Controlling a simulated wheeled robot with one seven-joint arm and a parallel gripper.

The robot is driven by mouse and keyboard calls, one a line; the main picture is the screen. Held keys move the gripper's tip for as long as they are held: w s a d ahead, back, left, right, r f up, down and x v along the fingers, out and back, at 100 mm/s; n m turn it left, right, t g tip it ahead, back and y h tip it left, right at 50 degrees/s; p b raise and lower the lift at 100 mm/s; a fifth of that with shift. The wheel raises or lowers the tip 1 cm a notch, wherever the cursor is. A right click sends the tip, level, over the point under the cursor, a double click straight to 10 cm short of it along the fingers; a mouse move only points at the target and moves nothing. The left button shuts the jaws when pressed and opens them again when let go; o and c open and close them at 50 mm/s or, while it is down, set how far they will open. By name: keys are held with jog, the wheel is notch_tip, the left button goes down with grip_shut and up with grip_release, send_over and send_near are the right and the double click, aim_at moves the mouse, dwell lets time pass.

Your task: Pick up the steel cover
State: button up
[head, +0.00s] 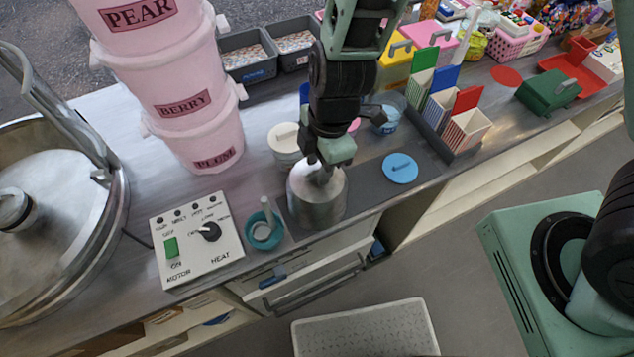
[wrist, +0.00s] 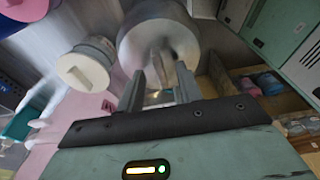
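The steel cover (head: 318,204) is a plain metal cylinder standing on the counter near its front edge. In the wrist view the steel cover (wrist: 185,38) fills the top middle, with a small upright grip on it. My gripper (head: 322,172) is directly above the cover, pointing down at its top. In the wrist view my gripper (wrist: 161,84) has its two fingers apart, one on each side of the grip. I cannot tell whether either finger touches it.
A white lidded tub (head: 284,142) stands close behind the cover, and a teal cup (head: 263,232) at its left. The heat control box (head: 196,240) is farther left. A blue disc (head: 400,168) lies to the right. Striped cartons (head: 466,131) stand beyond it.

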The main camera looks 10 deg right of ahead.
jog(key=shift+f, duration=0.2)
grip_shut()
jog(key=shift+r, duration=0.1)
